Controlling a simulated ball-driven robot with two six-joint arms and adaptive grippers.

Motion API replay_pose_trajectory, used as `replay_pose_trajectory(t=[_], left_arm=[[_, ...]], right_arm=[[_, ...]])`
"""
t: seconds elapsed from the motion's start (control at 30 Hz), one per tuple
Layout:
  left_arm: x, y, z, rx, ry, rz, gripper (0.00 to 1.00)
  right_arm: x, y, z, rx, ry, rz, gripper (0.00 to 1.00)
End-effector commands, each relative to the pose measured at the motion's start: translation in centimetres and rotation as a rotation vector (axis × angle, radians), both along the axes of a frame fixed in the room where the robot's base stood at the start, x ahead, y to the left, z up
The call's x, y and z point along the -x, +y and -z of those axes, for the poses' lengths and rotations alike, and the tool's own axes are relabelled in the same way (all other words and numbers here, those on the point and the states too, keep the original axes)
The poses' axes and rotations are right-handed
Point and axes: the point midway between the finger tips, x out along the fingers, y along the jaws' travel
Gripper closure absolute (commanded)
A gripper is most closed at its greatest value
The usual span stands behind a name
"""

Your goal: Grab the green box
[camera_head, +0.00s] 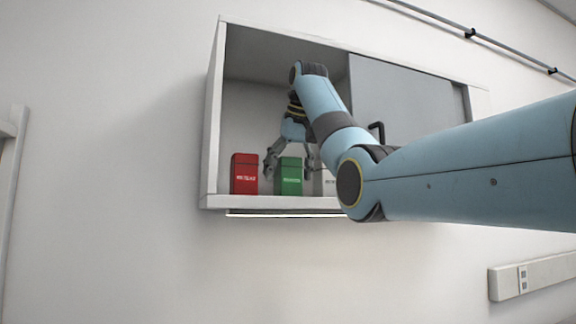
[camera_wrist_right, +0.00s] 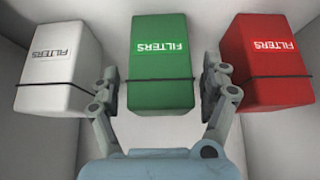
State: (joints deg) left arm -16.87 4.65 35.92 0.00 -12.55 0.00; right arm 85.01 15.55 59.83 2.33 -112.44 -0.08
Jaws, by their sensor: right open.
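The green box (camera_head: 289,176) stands on the floor of an open wall cabinet, between a red box and a white box. It has a white label and a dark band, and it also shows in the right wrist view (camera_wrist_right: 161,62). My right gripper (camera_head: 288,168) reaches down into the cabinet at the green box. In the right wrist view the right gripper (camera_wrist_right: 161,93) is open, with one finger on each side of the green box. A narrow gap shows at the right finger; contact at the left finger cannot be told. My left gripper is not in view.
The red box (camera_head: 244,174) stands left of the green box in the head view, and the white box (camera_head: 328,183) stands right, partly behind my arm. The cabinet (camera_head: 212,120) has side walls close by and a grey sliding door (camera_head: 405,95) covering its right part.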

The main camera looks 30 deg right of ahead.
Motion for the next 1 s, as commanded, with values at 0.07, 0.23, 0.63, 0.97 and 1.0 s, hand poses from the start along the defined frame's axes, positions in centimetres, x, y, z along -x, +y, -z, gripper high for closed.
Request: replay_pose_trajectory(t=[0.07,0.23,0.63,0.97,1.0], left_arm=[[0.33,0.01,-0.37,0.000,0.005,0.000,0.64],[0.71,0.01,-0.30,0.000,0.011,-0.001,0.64],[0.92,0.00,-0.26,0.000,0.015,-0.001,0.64],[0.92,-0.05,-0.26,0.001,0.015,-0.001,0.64],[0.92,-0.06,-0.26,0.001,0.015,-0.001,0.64]], right_arm=[[-0.38,-0.10,0.54,0.000,0.000,0.000,0.20],[-0.61,-0.15,1.01,-0.001,-0.002,0.000,0.20],[-0.61,-0.14,0.99,0.000,-0.002,-0.001,0.57],[-0.61,-0.14,0.93,0.000,-0.003,-0.001,0.86],[-0.61,-0.14,0.92,0.000,-0.003,-0.001,0.86]])
